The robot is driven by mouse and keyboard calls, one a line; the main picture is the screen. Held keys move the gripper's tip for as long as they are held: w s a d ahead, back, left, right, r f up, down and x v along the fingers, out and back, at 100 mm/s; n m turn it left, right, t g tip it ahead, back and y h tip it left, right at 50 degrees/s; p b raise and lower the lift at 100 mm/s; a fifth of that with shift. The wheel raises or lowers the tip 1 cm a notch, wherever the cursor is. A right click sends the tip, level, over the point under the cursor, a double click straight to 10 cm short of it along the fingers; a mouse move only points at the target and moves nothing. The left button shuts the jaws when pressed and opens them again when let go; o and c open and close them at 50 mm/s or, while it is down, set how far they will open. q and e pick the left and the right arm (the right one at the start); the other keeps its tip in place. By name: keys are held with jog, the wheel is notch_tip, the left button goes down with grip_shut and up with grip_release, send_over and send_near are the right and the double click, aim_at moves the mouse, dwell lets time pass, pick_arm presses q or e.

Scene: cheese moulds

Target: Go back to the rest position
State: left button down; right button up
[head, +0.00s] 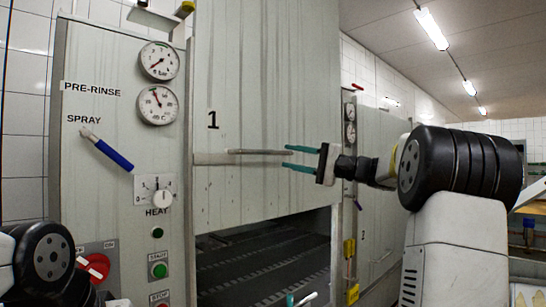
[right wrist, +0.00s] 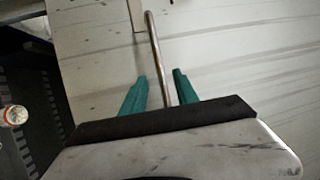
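My right gripper (head: 286,157) is at the door marked 1 (head: 265,95). Its two teal fingers are apart, one on each side of the metal handle bar (head: 258,152). In the right wrist view, the bar (right wrist: 155,45) runs between the open fingers (right wrist: 160,76), with a gap on both sides. The door is raised, with a dark opening below it. A small teal tip (head: 290,299) at the bottom edge of the head view looks like part of my left gripper; the rest is out of frame.
Left of the door stands a control panel (head: 85,165) with gauges, a blue spray lever (head: 113,155), a heat knob (head: 162,198) and buttons. A dark slatted conveyor (head: 260,268) shows in the opening. A second unit (head: 378,190) stands behind, to the right.

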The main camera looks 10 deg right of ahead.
dwell(0.4)
jog(key=s+a+f+n+g+h, duration=0.2)
jog(key=s+a+f+g+h, duration=0.35)
jog(key=s+a+f, duration=0.75)
jog(key=s+d+f+n+h, duration=0.2)
jog(key=s+d+f+h, duration=0.1)
jog(key=s+f, duration=0.6)
jog(key=s+d+f+n+h, duration=0.2)
jog(key=s+d+f+h, duration=0.2)
jog(key=s+f+h, duration=0.2)
notch_tip(320, 180, down, 3)
jog(key=s, duration=0.2)
jog(key=shift+s+d, duration=0.15)
jog(key=shift+s, duration=0.25)
